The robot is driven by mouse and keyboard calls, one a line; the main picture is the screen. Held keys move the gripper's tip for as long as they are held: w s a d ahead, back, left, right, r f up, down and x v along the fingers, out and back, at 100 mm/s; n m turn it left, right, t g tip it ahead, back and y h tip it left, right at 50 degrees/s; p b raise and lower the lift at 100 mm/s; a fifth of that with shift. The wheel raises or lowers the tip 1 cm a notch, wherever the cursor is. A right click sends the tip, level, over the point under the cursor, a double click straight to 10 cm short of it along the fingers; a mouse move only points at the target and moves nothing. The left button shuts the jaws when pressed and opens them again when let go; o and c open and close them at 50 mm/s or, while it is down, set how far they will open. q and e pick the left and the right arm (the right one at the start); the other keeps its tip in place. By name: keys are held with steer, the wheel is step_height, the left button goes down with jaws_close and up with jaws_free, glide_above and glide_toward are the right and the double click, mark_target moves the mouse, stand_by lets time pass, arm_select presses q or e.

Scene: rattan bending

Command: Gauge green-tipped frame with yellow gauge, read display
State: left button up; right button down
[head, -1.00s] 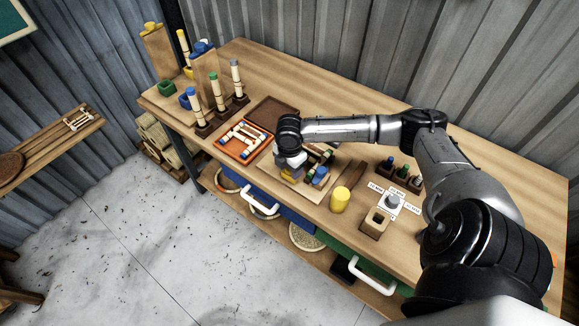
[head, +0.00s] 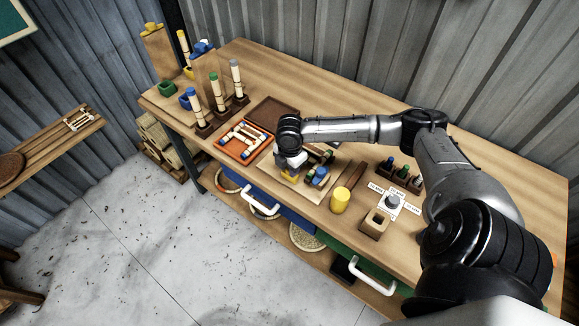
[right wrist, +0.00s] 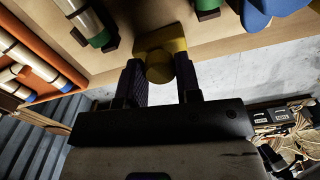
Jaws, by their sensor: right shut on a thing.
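My right gripper (head: 291,172) is over the pale board on the bench, shut on the yellow gauge (head: 289,179). In the right wrist view the gauge (right wrist: 161,42) shows as a yellow block with a round knob between my two dark fingers (right wrist: 161,84). A green-tipped rattan piece (right wrist: 88,22) lies beside it, up and to the left, held by dark brown blocks; the gauge looks apart from it. My arm hides part of this area in the head view. I cannot make out a reading on any display. My left gripper is not in view.
An orange tray (head: 232,152) with rattan pieces lies left of the board. A blue gauge (head: 320,176) sits on the board's right. The bench's back is clear.

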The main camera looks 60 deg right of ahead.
steer(key=d+p, duration=0.1)
steer(key=d, duration=0.1)
steer(key=d+p, duration=0.1)
steer(key=d, duration=0.1)
steer(key=s+d, duration=0.1)
steer(key=d, duration=0.1)
steer(key=shift+d+r+p, duration=0.15)
steer(key=shift+d+p, duration=0.15)
steer(key=shift+p, duration=0.1)
steer(key=shift+d, duration=0.4)
steer(key=c, duration=0.8)
jaws_free()
step_height(320, 180, up, 14)
steer(key=p, duration=0.1)
steer(key=shift+f, duration=0.2)
